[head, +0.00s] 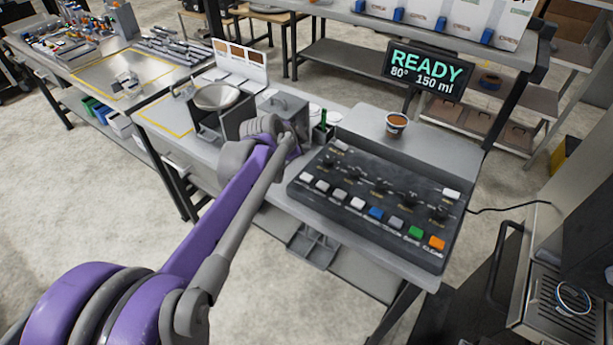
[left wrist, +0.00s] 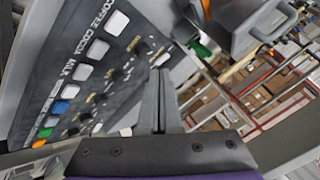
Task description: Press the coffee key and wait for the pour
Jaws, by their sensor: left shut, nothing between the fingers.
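The dark control panel (head: 375,195) has a row of coloured keys along its front edge. The white coffee key (left wrist: 117,22), at the top of the row in the left wrist view, has COFFEE printed beside it; it appears to be the leftmost key (head: 306,177) in the head view. My left gripper (head: 292,148) is just beyond the panel's left end, its fingers partly hidden by my arm. In the left wrist view the fingers (left wrist: 161,75) are shut and empty, apart from the keys. The display (head: 426,71) reads READY, 80°, 150 ml. My right gripper is out of view.
A cup with brown contents (head: 396,125) stands on the grey surface behind the panel. A metal bowl (head: 216,97) and a grey box (head: 283,105) are left of it. A dark appliance is at the lower right.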

